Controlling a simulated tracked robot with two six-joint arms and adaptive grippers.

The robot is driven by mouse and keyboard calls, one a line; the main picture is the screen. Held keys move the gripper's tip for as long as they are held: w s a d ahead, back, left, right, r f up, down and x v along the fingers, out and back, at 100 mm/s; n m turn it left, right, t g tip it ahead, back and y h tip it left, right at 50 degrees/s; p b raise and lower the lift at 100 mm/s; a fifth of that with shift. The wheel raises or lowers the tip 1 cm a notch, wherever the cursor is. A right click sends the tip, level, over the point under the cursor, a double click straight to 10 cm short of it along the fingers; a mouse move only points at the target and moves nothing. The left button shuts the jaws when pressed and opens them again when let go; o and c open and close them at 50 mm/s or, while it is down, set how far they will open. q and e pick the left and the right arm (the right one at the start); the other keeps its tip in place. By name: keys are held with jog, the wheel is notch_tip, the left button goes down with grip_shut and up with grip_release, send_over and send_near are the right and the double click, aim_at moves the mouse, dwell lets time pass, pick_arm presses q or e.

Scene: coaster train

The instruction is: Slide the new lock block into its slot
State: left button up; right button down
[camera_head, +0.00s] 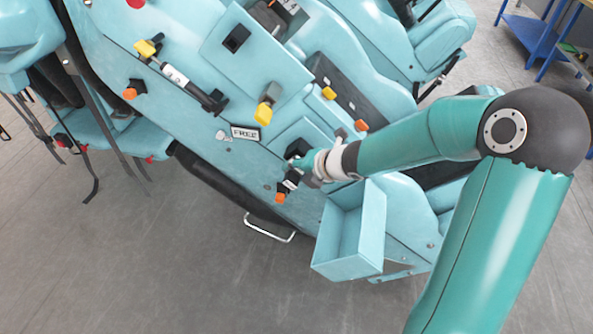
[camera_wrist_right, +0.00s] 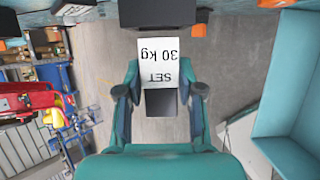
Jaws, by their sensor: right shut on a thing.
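My right gripper (camera_head: 307,170) is at the pale teal side of the coaster car. In the right wrist view its fingers (camera_wrist_right: 161,95) are shut on a small dark block (camera_wrist_right: 161,103). A black housing (camera_wrist_right: 160,13) is straight ahead of the fingers. A white label reading "SET 30 kg" (camera_wrist_right: 165,62) shows upside down between the housing and the dark block. I cannot tell which it belongs to, or whether the block touches the housing. In the head view the gripper hides most of the block. My left gripper is not in view.
An open teal bin (camera_head: 348,262) hangs just below my right gripper. Orange knobs (camera_head: 280,198) and yellow handles (camera_head: 263,113) stick out of the panel nearby, with a "FREE" label (camera_head: 245,132). A metal bar handle (camera_head: 268,233) is at the lower edge. The grey floor is clear.

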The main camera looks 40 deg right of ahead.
jog(key=shift+w+d+r+p, duration=0.1)
jog(key=shift+w+d+p, duration=0.8)
jog(key=shift+d+p, duration=0.2)
jog(key=c, duration=0.7)
grip_release()
jog(key=shift+o, duration=0.2)
jog(key=v, duration=1.1)
jog(key=shift+s+r, duration=0.2)
jog(key=shift+s, duration=0.1)
jog(key=shift+d, duration=0.2)
